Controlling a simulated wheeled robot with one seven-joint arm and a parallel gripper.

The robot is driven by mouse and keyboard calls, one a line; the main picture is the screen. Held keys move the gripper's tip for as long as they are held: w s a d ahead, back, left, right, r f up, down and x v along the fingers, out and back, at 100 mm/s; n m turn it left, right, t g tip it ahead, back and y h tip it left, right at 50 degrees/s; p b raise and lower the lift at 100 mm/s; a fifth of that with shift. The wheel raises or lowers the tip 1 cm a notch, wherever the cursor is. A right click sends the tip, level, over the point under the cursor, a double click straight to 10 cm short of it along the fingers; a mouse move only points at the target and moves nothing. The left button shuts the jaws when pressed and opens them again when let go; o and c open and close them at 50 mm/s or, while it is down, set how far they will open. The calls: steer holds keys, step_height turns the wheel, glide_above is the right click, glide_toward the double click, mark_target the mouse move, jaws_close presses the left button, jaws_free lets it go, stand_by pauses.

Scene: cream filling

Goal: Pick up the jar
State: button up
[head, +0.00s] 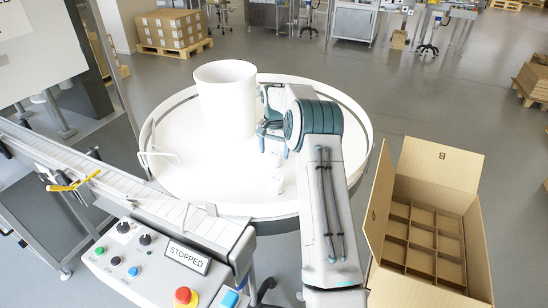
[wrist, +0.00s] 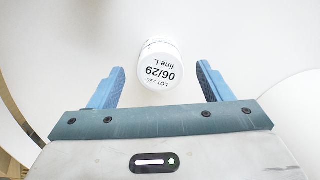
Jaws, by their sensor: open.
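A small white jar (wrist: 160,64) shows in the wrist view with its printed end towards the camera; the print reads "LOT 220", "06/29" and "line L", upside down. The jar is between and slightly beyond the fingertips of my gripper (wrist: 161,70), with a gap on each side. My gripper is open and empty. In the head view my gripper (head: 264,112) is over the round white table (head: 200,185), beside a tall white cylinder (head: 226,100). Small white shapes (head: 276,184) near my arm in the head view are hard to make out.
The table has a raised rim (head: 364,125). A conveyor (head: 120,185) and a control panel (head: 165,265) reading "STOPPED" are at the left front. An open cardboard box (head: 425,225) with empty dividers stands at the right. Bare floor lies beyond the table.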

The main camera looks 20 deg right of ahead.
steer(key=shift+f, duration=1.1)
steer(key=c, duration=1.1)
steer(key=shift+r, duration=0.1)
